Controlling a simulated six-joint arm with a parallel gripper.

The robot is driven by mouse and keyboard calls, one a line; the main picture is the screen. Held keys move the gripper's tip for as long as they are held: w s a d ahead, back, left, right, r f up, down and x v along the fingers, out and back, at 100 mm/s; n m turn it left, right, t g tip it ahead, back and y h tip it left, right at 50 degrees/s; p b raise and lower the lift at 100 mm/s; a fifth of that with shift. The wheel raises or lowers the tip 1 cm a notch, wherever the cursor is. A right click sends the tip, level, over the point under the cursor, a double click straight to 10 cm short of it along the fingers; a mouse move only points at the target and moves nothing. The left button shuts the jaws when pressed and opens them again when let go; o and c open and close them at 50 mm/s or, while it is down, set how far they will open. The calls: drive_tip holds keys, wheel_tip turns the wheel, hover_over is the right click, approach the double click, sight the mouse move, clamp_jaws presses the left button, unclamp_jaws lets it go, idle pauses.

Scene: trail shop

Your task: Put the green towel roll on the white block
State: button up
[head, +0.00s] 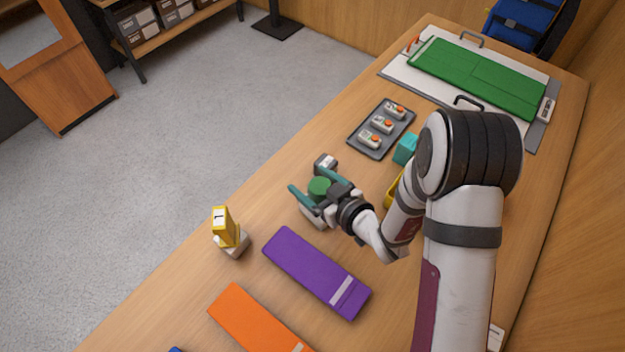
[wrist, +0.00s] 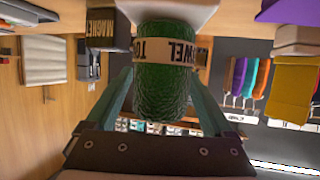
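The green towel roll (head: 319,187) stands upright on the white block (head: 309,217), which is partly covered by my gripper. In the wrist view, which is upside down, the roll (wrist: 165,85) shows a pale label band, and its base appears to meet the white block (wrist: 165,14). My gripper (head: 307,179) has its teal fingers on either side of the roll. Narrow gaps show between the fingers and the roll, so the gripper looks open around it. The far parts of the fingers are partly hidden by the roll in the wrist view.
A small labelled grey block (head: 325,163) stands close behind the roll. A yellow box (head: 220,227) stands on a pale block to the left. Purple (head: 315,270) and orange (head: 255,318) strips lie in front. A tray (head: 365,140), teal box (head: 405,149) and green mat (head: 480,77) are farther back.

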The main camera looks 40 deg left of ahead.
sight(320, 195)
drive_tip(key=shift+d+r, duration=0.25)
drive_tip(key=shift+r, duration=0.05)
drive_tip(key=v, duration=0.7)
